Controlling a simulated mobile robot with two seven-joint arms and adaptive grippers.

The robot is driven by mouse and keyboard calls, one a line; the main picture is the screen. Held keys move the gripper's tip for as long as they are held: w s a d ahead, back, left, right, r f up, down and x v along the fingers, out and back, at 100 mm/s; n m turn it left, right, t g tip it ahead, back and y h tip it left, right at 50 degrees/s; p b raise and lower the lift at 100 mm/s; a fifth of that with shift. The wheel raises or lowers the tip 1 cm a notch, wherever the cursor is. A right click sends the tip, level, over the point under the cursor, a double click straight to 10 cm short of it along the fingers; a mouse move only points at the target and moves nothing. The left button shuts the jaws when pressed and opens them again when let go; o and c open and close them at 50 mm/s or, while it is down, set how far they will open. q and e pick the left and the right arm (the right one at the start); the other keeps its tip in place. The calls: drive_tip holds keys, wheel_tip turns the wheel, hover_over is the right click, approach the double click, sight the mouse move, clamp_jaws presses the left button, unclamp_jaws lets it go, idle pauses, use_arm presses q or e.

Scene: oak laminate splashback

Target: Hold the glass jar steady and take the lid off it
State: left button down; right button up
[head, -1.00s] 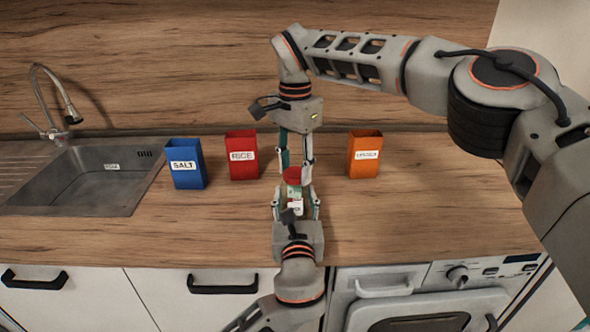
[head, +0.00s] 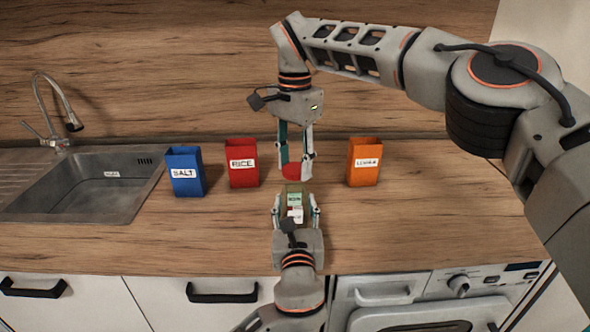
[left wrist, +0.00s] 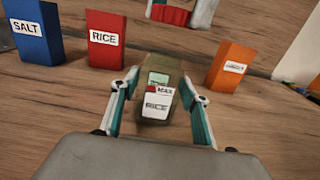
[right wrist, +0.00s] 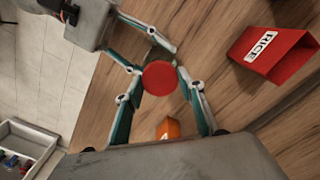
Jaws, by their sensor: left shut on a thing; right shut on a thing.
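The glass jar (head: 294,190) stands on the worktop and looks olive-green. In the left wrist view the jar (left wrist: 157,72) carries a RICE label and a MAX mark. My left gripper (head: 296,202) is shut on the jar's sides from the front. The red lid (head: 293,171) is above the jar, apart from it, with a gap showing in the head view. My right gripper (head: 296,160) points down and is shut on the lid. In the right wrist view the lid (right wrist: 159,78) sits between its fingers and hides most of the jar.
Open-topped blue SALT (head: 185,185), red RICE (head: 243,174) and orange (head: 364,172) containers stand behind, on both sides of the jar. The sink (head: 85,185) is at the left.

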sight(295, 210)
use_arm(q)
drive_tip(key=c, duration=1)
unclamp_jaws()
drive_tip(key=shift+s, duration=3.8)
